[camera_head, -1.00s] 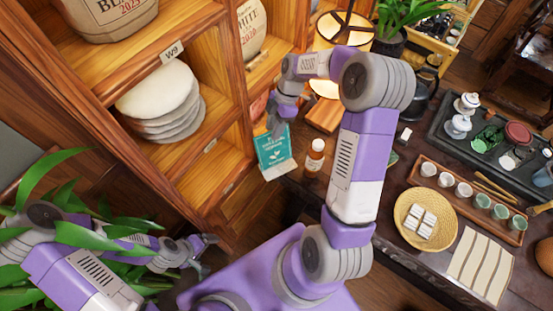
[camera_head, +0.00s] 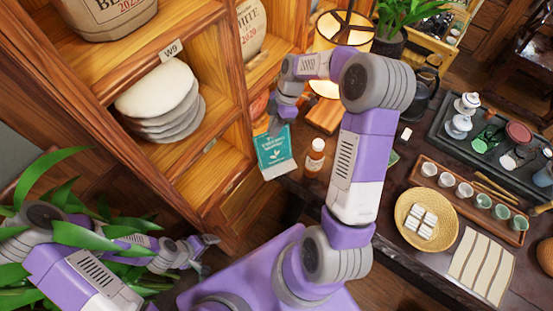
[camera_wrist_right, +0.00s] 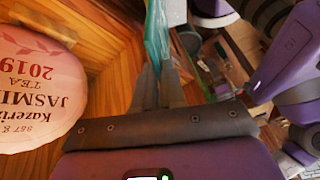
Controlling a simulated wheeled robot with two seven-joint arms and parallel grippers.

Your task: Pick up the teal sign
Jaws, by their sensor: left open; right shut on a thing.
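The teal sign (camera_head: 274,153) has white lettering and a leaf mark. It hangs upright below my right gripper (camera_head: 277,127) in the head view, by the front of the wooden shelf and left of a small bottle. In the right wrist view the teal sign (camera_wrist_right: 157,35) shows edge-on between the fingers of my right gripper (camera_wrist_right: 158,85), which are shut on it. Whether the sign's lower edge touches the table is unclear. My left gripper (camera_head: 206,247) is open and empty at the lower left, beside the plant leaves.
The wooden shelf (camera_head: 225,180) holds stacked round cakes (camera_head: 165,103). A brown bottle (camera_head: 315,157) stands close right of the sign, with a lit lamp (camera_head: 343,35) behind. A basket (camera_head: 445,208) and cup tray (camera_head: 510,225) lie further right.

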